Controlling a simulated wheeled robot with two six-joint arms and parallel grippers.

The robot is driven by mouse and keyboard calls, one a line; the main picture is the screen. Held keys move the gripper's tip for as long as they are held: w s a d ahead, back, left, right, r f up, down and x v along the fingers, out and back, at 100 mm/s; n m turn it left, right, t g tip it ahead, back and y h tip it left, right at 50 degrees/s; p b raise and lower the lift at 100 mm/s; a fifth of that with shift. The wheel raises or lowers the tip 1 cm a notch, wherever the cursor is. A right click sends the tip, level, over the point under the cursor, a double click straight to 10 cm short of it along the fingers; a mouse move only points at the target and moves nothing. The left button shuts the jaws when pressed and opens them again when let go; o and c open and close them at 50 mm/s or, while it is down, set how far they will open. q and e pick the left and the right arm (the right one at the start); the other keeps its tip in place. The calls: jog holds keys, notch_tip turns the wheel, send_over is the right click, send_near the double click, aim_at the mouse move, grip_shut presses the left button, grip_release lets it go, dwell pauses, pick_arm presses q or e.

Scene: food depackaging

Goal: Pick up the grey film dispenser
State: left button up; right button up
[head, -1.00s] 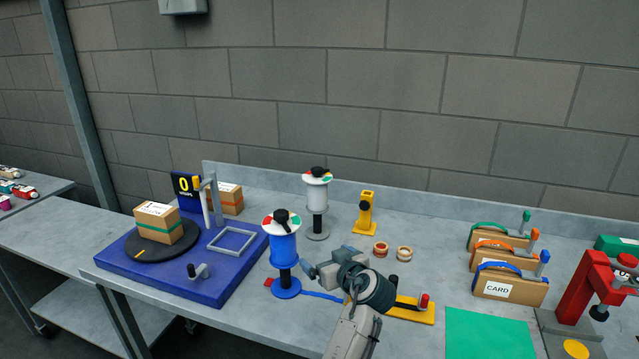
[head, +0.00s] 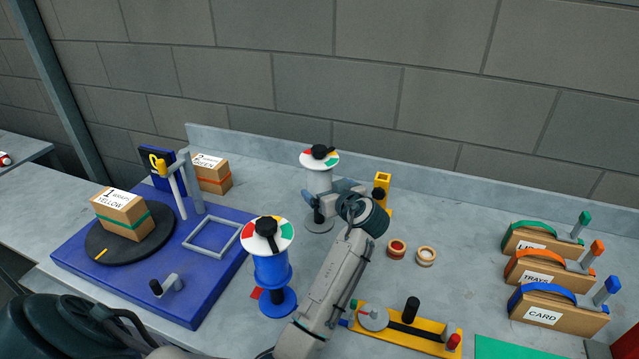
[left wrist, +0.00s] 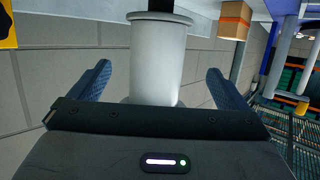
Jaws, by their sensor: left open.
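The grey film dispenser (head: 319,180) stands upright on the bench, a pale grey roll with a red, white and green dial on top and a grey round base. My left gripper (head: 322,196) reaches it from the front right at roll height. In the left wrist view the roll (left wrist: 158,60) stands between the two open blue fingers (left wrist: 160,85), with a gap on each side. The fingers are not closed on it. Part of the roll and its stem are hidden behind my gripper in the head view. My right gripper does not show.
The blue film dispenser (head: 271,270) stands close by, left of my left arm. A yellow stand (head: 383,180) is just right of the gripper. Two tape rings (head: 397,248), a yellow tool bar (head: 435,345) and a blue turntable base (head: 75,250) are around.

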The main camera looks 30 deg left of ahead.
pick_arm(q)
jog(key=x, duration=0.6)
jog(key=shift+w+a+f, duration=0.1)
jog(key=shift+w+a, duration=0.15)
jog(key=shift+d, duration=0.1)
jog(key=c, duration=1.2)
jog(key=shift+c, duration=1.1)
